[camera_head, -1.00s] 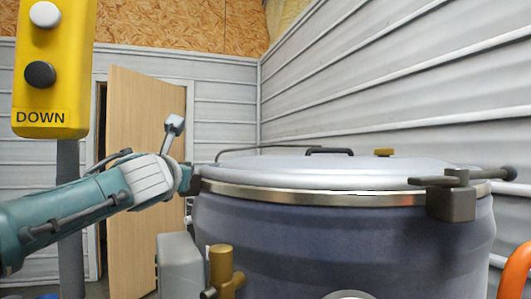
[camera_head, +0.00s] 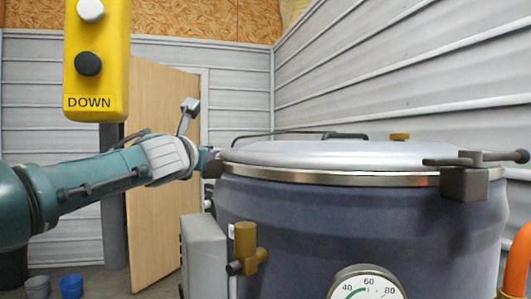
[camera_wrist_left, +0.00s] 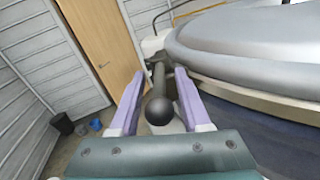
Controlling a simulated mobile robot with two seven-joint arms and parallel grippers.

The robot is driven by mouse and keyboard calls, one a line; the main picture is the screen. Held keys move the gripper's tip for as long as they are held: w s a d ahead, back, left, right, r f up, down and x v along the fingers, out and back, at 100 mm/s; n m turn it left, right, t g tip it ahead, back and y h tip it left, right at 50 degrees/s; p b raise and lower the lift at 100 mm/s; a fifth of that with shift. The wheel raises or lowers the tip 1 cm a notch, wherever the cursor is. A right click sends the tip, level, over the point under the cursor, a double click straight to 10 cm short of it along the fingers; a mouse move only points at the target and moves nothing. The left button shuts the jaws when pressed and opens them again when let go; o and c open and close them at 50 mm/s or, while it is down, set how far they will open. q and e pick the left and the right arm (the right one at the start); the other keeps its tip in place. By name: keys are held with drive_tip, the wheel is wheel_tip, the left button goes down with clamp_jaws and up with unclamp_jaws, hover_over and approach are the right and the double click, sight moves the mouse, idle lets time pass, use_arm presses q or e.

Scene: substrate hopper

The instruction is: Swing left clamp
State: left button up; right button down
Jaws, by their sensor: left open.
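The left clamp (camera_wrist_left: 158,109) shows in the left wrist view as a dark rod ending in a round ball knob, at the left edge of the lid (camera_wrist_left: 215,45). My left gripper (camera_wrist_left: 160,75) is open, with one purple finger on each side of the rod and knob. I see a gap between the rod and the left finger; contact at the right finger is unclear. In the head view my left gripper (camera_head: 212,163) is at the lid's left rim and mostly hides this clamp. My right gripper is not in view.
The blue vessel (camera_head: 330,225) has a right clamp (camera_head: 465,183), a gauge (camera_head: 367,285), a brass valve (camera_head: 245,245) and a grey box (camera_head: 205,255) on its side. A yellow button box (camera_head: 97,60) hangs above my left arm. A wooden door (camera_head: 150,220) stands behind.

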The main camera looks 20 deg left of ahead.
use_arm(q)
drive_tip(key=shift+s+d+r+p, duration=0.1)
drive_tip(key=shift+s+p, duration=0.25)
drive_tip(key=shift+s, duration=0.05)
drive_tip(key=p+v, duration=0.1)
drive_tip(key=v, duration=0.8)
drive_tip(key=shift+p, duration=0.35)
